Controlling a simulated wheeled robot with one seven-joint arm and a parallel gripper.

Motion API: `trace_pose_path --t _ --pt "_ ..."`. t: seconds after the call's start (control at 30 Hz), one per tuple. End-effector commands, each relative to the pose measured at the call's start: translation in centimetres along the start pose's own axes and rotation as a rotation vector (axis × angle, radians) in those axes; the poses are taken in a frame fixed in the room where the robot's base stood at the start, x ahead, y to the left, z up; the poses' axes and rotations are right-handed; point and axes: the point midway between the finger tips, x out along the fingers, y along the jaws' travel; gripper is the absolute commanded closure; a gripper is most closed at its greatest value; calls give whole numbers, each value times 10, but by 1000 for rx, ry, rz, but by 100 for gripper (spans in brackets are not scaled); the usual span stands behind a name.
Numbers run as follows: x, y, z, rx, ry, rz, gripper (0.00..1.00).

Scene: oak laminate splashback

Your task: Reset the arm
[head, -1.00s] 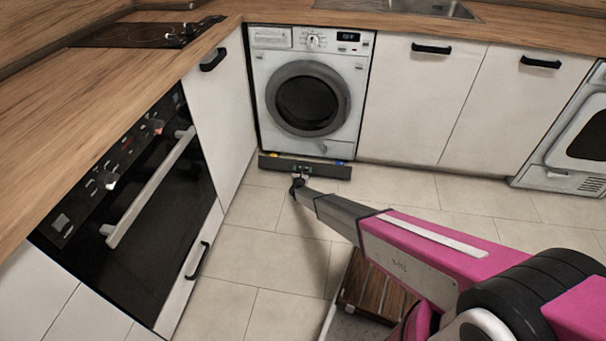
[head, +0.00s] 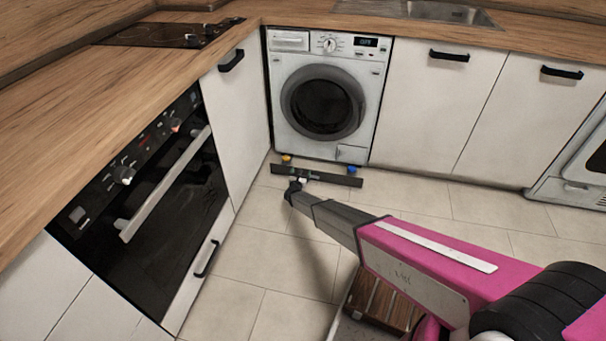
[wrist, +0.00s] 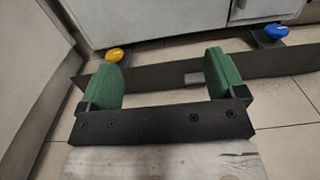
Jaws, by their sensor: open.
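My gripper (head: 300,181) is low over the floor in front of the washing machine, at the end of my outstretched pink and grey arm. In the wrist view its two green finger pads (wrist: 163,68) stand wide apart with nothing held between them. A long dark panel (head: 335,179) lies just past the fingers, in front of the machine's base. In the wrist view this panel (wrist: 150,79) runs across behind the pads and has a small grey tab. I cannot tell whether a pad touches it.
A yellow knob (wrist: 118,54) and a blue knob (wrist: 276,31) sit behind the panel under the washing machine (head: 360,130). An oven (head: 150,215) and white cabinets (head: 435,110) border the tiled floor. A wooden slatted piece (head: 385,300) lies below my arm. Floor left of my arm is clear.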

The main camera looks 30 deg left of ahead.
Motion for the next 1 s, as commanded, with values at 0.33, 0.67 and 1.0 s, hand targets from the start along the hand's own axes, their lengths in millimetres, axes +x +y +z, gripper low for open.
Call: trace_pose_path --t 0.33,0.67,1.0 --pt "0 0 0 0 0 -1 11" --pt "16 -57 51 -214 74 69 11" --pt "17 -221 162 -906 259 369 11"
